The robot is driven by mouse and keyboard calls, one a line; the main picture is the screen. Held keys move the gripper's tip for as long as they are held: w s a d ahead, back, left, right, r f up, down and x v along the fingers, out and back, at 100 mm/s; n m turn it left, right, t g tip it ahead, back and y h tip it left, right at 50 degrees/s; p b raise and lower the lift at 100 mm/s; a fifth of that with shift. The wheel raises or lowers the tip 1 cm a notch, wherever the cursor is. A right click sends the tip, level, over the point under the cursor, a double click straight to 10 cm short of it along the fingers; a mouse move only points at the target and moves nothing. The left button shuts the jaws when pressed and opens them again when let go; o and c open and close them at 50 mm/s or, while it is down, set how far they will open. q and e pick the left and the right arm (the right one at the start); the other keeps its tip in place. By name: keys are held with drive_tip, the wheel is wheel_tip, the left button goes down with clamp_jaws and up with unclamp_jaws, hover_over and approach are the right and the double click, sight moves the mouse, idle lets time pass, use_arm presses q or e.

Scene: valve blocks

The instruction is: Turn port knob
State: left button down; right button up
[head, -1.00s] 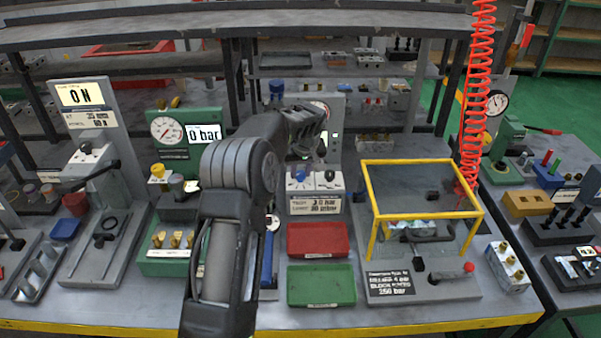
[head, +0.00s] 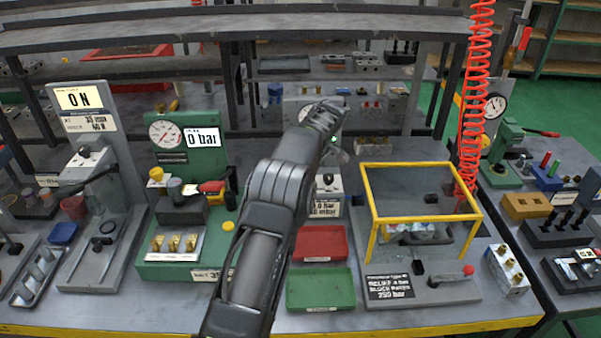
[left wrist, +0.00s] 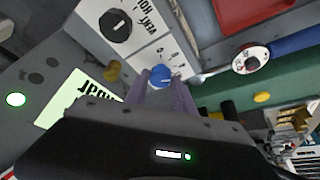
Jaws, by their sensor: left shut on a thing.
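A white control block (head: 326,207) with a printed label stands mid-bench, partly hidden behind my left arm. Its black knob (head: 328,180) shows in the head view; it is also at the top of the left wrist view (left wrist: 115,25). A blue knob (left wrist: 161,76) on the same block shows in the left wrist view, between my fingertips. My left gripper (left wrist: 163,85) is shut on this blue knob. In the head view the blue knob and the fingertips are hidden behind my arm. My right gripper is in neither view.
A red tray (head: 320,243) and a green tray (head: 321,289) lie in front of the block. A yellow-framed clear guard (head: 420,163) stands to the right. Shelves rise behind.

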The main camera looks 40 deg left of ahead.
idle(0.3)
use_arm(q)
drive_tip(key=c, duration=1.1)
unclamp_jaws()
drive_tip(key=shift+o, duration=0.2)
drive_tip(key=b+v, duration=0.1)
drive_tip(key=v, duration=0.7)
drive_tip(key=shift+f, duration=0.15)
